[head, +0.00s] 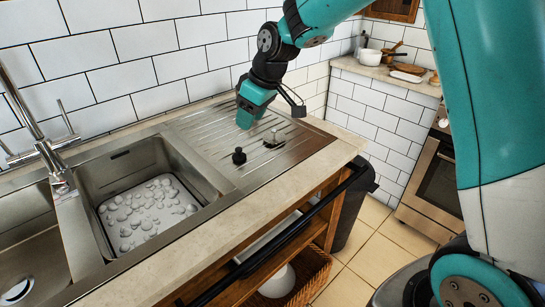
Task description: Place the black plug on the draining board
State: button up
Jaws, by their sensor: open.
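A small black plug (239,156) sits upright on the grooved steel draining board (205,128), near its front edge by the sink. My gripper (246,122) is above the back part of the board, behind the plug and apart from it. It points down and is open, with nothing seen in it. A second small item (273,139), dark at the base with a pale top, stands on the board to the right of the plug. It is too small to tell what it is.
The sink basin (145,200) on the left holds a tray of pale round pieces. A tall tap (45,145) stands behind the basins. A tiled wall (150,60) runs close behind the board. A dark rail (290,230) runs along the counter front.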

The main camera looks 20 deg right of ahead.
jog(key=s+a+r+g, duration=0.1)
jog(key=s+a+r, duration=0.1)
jog(key=s, duration=1.4)
jog(key=s+a+r+m+g+y, duration=0.1)
jog(key=s+a, duration=0.3)
jog(key=s, duration=1.2)
jog(key=shift+r+g, duration=0.5)
jog(key=shift+r, duration=0.35)
